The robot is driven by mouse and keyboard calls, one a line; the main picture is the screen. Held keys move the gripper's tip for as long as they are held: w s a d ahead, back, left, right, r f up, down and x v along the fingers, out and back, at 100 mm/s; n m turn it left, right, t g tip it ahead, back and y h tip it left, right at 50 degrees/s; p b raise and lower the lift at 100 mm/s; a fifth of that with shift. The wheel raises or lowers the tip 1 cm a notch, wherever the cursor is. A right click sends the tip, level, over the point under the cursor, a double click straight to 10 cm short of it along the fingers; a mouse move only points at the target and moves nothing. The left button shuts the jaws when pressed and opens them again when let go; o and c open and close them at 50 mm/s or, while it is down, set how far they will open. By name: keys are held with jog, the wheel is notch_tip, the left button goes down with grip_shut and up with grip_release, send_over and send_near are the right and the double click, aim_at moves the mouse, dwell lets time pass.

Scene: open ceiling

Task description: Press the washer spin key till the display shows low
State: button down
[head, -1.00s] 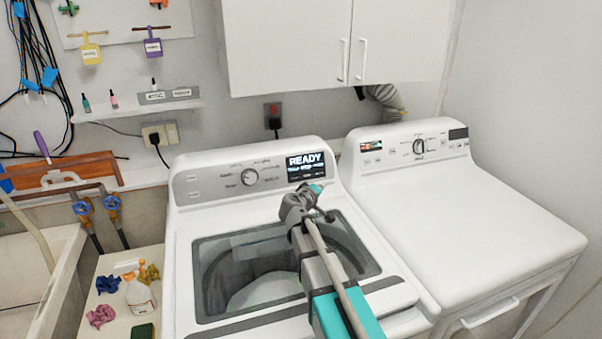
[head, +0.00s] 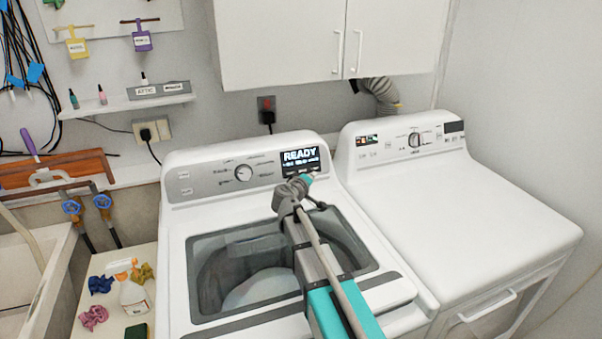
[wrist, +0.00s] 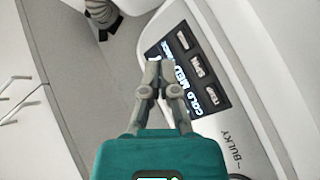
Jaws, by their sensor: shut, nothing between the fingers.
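The white washer (head: 175,265) stands in the middle of the head view with its lid glass over the drum. Its dark display (head: 300,160) reads READY above a smaller line of text. The display is tilted in the wrist view (wrist: 180,72), where COLD and part of MED are legible. Beside that text is a row of small dark keys; the middle one (wrist: 197,65) seems to read SPIN. My gripper (head: 304,180) is shut and empty at the display's lower edge. Its fingertips (wrist: 153,62) cover part of the display text; contact cannot be told.
A white dryer (head: 480,215) stands right of the washer. A white cabinet (head: 280,45) hangs above. A small table at left holds a spray bottle (head: 133,295) and cloths.

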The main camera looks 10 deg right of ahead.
aim_at(306, 169)
jog(key=shift+w+a+f+b, duration=0.25)
jog(key=shift+w+f+b, duration=0.2)
jog(key=shift+w, duration=0.7)
jog(key=shift+w+a+f+b, duration=0.2)
jog(key=shift+w+f+b, duration=0.2)
jog(key=shift+w, duration=0.75)
jog(key=shift+w+a+f+b, duration=0.25)
jog(key=shift+w+f+b, duration=0.15)
jog(key=shift+w, duration=0.75)
jog(key=shift+w+a+f, duration=0.15)
jog(key=shift+w+f, duration=0.15)
jog(key=shift+w, duration=0.45)
jog(key=shift+s, duration=0.15)
jog(key=shift+s+r, duration=0.25)
jog(key=shift+s, duration=0.3)
jog(key=shift+s, duration=0.1)
jog(key=shift+s+d+r+p, duration=0.2)
jog(key=shift+s+r+p, duration=0.1)
jog(key=shift+s, duration=0.45)
jog(key=shift+s+d+r+p, duration=0.25)
jog(key=shift+s+p, duration=0.1)
jog(key=shift+s, duration=0.4)
jog(key=shift+s+d+r+p, duration=0.15)
jog(key=shift+s+r+p, duration=0.15)
jog(key=shift+s, duration=0.45)
jog(key=shift+r, duration=0.1)
